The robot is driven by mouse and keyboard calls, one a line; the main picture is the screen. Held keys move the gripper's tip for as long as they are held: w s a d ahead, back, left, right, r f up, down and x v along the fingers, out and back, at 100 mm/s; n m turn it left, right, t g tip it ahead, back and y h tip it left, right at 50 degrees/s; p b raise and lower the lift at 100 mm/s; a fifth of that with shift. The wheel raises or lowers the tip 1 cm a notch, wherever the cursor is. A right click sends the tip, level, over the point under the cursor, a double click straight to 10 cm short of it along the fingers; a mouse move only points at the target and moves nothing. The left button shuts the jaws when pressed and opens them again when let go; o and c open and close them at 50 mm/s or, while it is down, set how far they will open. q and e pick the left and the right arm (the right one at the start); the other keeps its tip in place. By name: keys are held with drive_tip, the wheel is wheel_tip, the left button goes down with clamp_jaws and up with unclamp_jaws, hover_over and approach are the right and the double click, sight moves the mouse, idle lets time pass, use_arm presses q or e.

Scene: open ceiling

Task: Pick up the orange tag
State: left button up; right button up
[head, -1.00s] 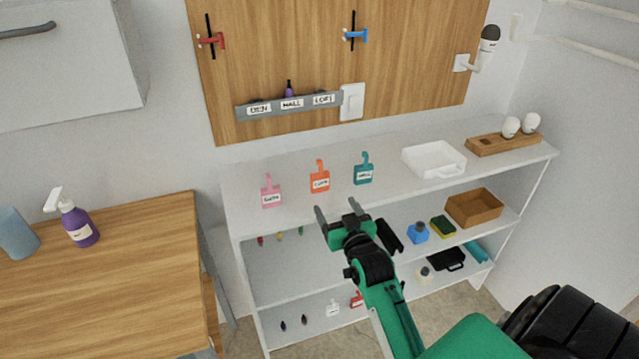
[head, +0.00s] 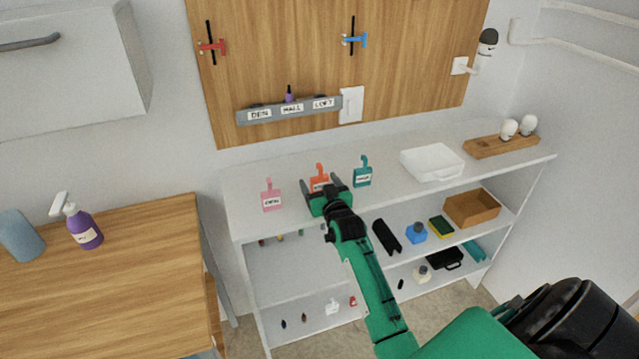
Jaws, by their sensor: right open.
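The orange tag (head: 319,172) is on the white shelf's top surface, between a pink tag (head: 271,197) on its left and a teal tag (head: 362,173) on its right. Its hooked upper part shows; its lower part is partly hidden by my right gripper. My right gripper (head: 321,181) is open, its two fingers on either side of the orange tag in the picture. I cannot tell whether they touch it. My left gripper is not in view.
The white shelf (head: 235,220) also carries a white tray (head: 432,164) and a wooden holder (head: 500,145) with white bulbs at the right. A labelled rail (head: 290,108) is on the wooden board behind. A wooden table (head: 100,290) with a purple spray bottle (head: 83,227) stands at the left.

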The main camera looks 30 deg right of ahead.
drive_tip(key=shift+w, duration=0.2)
drive_tip(key=c, duration=1.1)
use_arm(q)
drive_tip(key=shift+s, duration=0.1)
use_arm(e)
drive_tip(key=shift+o, duration=0.2)
